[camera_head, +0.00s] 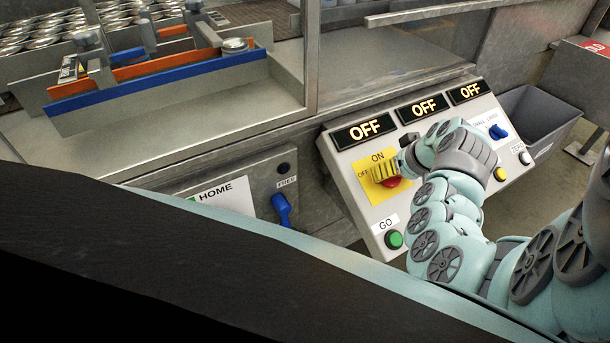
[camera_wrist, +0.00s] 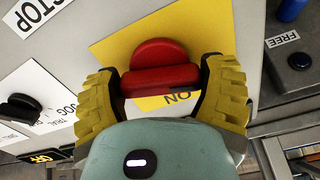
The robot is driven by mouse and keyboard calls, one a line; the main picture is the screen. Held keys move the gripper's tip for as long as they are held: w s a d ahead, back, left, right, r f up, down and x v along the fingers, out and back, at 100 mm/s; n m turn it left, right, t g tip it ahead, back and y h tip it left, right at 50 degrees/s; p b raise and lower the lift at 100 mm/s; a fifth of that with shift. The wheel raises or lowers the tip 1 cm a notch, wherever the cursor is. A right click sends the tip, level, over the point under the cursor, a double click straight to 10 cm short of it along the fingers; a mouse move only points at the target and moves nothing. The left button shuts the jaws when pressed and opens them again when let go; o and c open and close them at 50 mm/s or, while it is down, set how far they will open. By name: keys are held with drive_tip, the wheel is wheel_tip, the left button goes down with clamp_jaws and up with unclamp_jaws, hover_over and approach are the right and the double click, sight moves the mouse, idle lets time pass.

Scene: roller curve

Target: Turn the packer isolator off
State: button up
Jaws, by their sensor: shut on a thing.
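The packer isolator is a red rotary handle (camera_head: 393,182) on a yellow plate (camera_head: 370,194) marked ON at the top and OFF at the left. My gripper (camera_head: 386,173) is at the plate, with its yellow fingers over the handle. In the wrist view my gripper (camera_wrist: 162,85) is shut on the red handle (camera_wrist: 155,52), one finger at each end of its bar. The bar lies roughly parallel to the ON lettering, which shows upside down beside it. The OFF mark is not visible in the wrist view.
Three OFF displays (camera_head: 424,110) top the panel. A green GO button (camera_head: 394,240) is below the plate. A black knob (camera_wrist: 19,107) and STOP label (camera_wrist: 38,8) are near my gripper. A blue FREE lever (camera_head: 282,208) is left; a grey bin (camera_head: 545,112) is right.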

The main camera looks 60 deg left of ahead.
drive_tip(key=shift+a+n+b, duration=0.1)
drive_tip(key=shift+n+b, duration=1.05)
drive_tip(key=shift+n, duration=0.35)
drive_tip(key=shift+s, duration=0.1)
drive_tip(key=o, duration=1.1)
drive_tip(key=shift+c, duration=0.2)
drive_tip(key=shift+r, duration=0.1)
